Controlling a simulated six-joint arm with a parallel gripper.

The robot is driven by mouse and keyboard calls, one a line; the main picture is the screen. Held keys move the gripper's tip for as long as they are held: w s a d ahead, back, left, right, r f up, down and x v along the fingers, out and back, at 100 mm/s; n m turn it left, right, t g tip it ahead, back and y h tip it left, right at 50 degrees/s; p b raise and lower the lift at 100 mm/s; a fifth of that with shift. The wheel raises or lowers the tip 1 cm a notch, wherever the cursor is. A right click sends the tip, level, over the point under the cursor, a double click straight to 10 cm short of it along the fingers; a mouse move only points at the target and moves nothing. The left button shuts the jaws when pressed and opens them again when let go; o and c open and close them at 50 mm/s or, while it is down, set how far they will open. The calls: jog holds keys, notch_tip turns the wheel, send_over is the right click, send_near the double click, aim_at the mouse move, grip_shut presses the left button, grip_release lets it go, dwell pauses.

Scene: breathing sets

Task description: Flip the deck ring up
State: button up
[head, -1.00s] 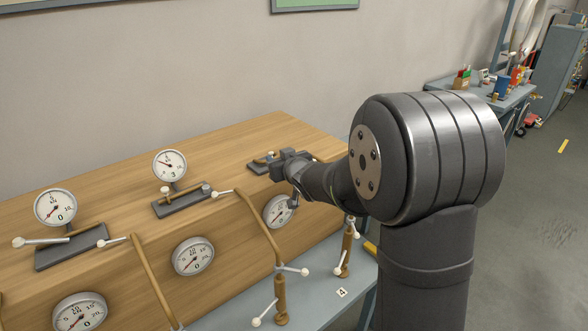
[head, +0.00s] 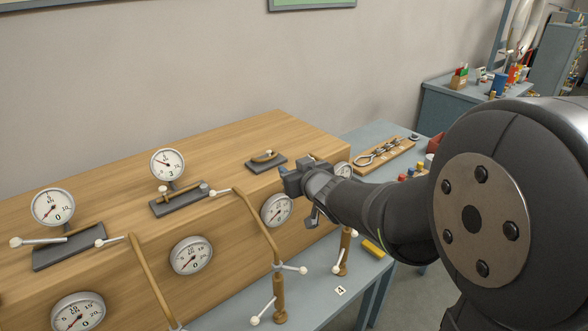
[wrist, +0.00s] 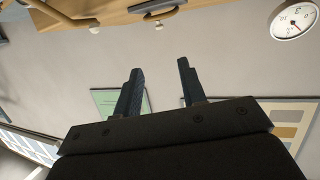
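A small dark plate with a low brass piece (head: 266,158) lies on the wooden console's top. I take it for the deck ring; the brass piece lies close to the plate. It also shows upside down at the top of the wrist view (wrist: 155,11). My gripper (head: 288,181) is in front and to the right of this plate in the head view, apart from it, near the console's front edge. In the wrist view my gripper (wrist: 160,66) has its two fingers spread with nothing between them, only wall behind.
The wooden console (head: 100,190) carries round gauges, such as one on its top (head: 168,164) and one on its front (head: 277,210). Brass pipes with white-tipped levers (head: 279,290) stand before it. A wooden tray with metal fittings (head: 400,149) lies on the bench at right.

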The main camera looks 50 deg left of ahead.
aim_at(269, 151)
jog(key=w+a+r+m+t+h, duration=0.25)
jog(key=w+a+r+h, duration=0.3)
jog(key=w+a, duration=0.3)
jog(key=s+a+r+n+g+h, duration=0.25)
jog(key=s+r+g+h, duration=0.25)
jog(key=s+r, duration=0.25)
jog(key=shift+m, duration=0.3)
jog(key=x, duration=1.1)
jog(key=w+x, duration=0.1)
jog(key=x, duration=0.5)
jog(key=shift+w+a, duration=0.15)
jog(key=shift+a, duration=0.15)
grip_shut()
